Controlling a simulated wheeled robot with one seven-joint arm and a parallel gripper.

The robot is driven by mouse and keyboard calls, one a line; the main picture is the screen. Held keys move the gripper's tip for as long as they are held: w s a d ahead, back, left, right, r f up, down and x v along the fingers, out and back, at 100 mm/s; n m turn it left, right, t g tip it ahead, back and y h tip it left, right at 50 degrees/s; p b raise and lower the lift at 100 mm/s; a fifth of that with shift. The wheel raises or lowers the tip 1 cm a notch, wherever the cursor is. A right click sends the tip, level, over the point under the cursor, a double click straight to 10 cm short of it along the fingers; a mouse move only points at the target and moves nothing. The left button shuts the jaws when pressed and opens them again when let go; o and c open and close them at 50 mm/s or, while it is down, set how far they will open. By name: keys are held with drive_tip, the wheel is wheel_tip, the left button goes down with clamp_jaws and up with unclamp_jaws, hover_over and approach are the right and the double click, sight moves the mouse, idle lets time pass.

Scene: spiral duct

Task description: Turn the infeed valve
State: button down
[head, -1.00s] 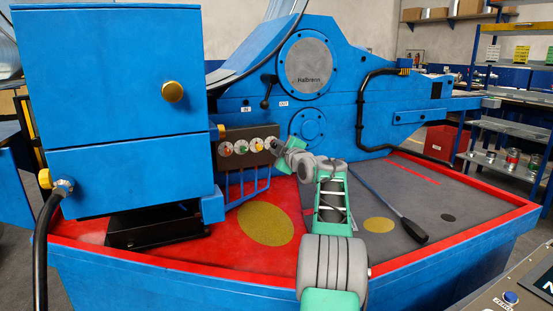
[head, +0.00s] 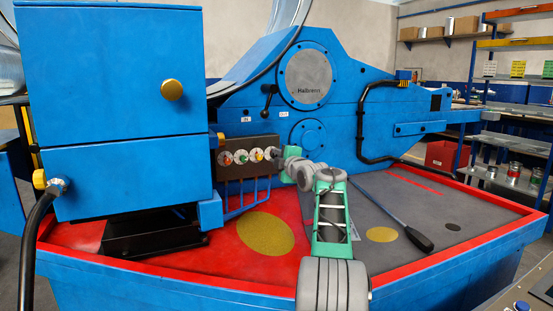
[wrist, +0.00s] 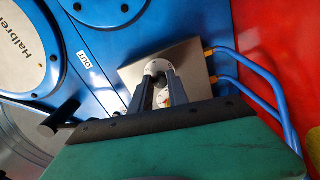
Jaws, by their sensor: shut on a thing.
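A dark valve panel (head: 234,172) on the blue machine carries a row of round white dials with small coloured knobs. The left dial (head: 226,158) has a red knob. My gripper (wrist: 157,82) is at the right end of this row, in front of the panel. In the wrist view its two dark fingers are shut on a dark valve knob (wrist: 155,69) on a white dial. Another dial (wrist: 166,99) with a yellow-red knob shows between the fingers. The dial labels are too small to read, so I cannot tell which valve is the infeed one.
Blue pipes (wrist: 262,80) run from the panel's side. A long black-handled tool (head: 418,239) lies on the grey floor of the red-rimmed tray (head: 480,230). A large blue cabinet (head: 115,100) stands at left.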

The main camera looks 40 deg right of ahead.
drive_tip(key=c, duration=1.3)
unclamp_jaws()
drive_tip(key=v, duration=0.7)
drive_tip(key=shift+s+a, duration=0.15)
drive_tip(key=shift+s, duration=0.25)
